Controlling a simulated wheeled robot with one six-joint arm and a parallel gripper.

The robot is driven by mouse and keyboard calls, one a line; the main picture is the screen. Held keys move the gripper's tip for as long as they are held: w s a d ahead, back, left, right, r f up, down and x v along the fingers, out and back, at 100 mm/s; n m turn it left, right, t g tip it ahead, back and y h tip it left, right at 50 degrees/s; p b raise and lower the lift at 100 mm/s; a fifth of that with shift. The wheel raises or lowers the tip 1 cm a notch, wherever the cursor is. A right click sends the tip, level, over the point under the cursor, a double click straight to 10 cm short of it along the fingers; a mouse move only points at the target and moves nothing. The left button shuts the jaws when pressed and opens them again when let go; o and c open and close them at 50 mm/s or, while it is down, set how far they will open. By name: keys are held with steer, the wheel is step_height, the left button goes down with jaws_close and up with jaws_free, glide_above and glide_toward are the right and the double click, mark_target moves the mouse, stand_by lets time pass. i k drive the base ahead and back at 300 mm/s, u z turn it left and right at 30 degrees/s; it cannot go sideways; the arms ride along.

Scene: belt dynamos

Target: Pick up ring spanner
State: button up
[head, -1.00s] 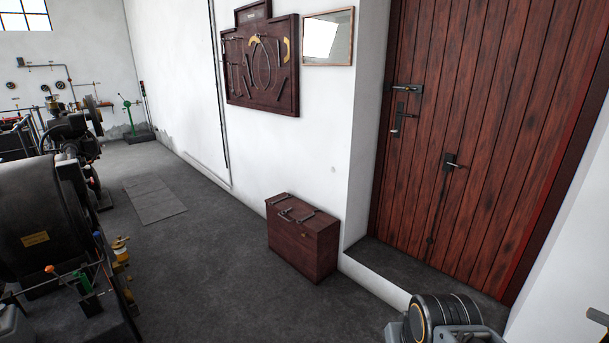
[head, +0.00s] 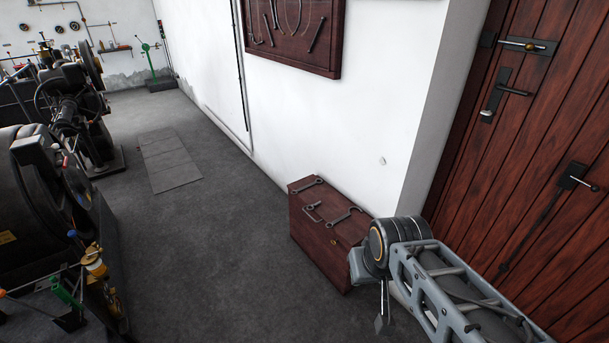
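A dark red wooden chest (head: 322,238) stands on the floor against the white wall. Two metal spanners lie on its lid, one at the back left (head: 307,185) and one at the front right (head: 343,216). Which of them is the ring spanner is too small to tell. A metal carrying handle (head: 313,211) sits between them. More tools hang on the dark red wall board (head: 330,66), cut off at the top. My arm reaches in from the lower right, and my gripper (head: 383,318) hangs down in front of the chest, apart from the spanners. Its fingers are too small to read.
A wooden door (head: 540,150) with black bolts and handles is at the right. Black dynamo machines (head: 75,120) line the left side. The grey floor (head: 230,250) between machines and chest is clear, with a flat floor plate (head: 168,160) farther back.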

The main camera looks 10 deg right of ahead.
mark_target(311, 184)
steer(key=u, duration=0.25)
steer(key=k, duration=0.4)
steer(key=u, duration=0.95)
steer(key=i, duration=2.65)
steer(key=z, duration=0.4)
steer(key=i, duration=1.75)
steer(key=z, duration=1.65)
steer(key=i, duration=1)
steer(key=z, duration=1.2)
steer(key=i, duration=0.4)
steer(key=z, duration=0.3)
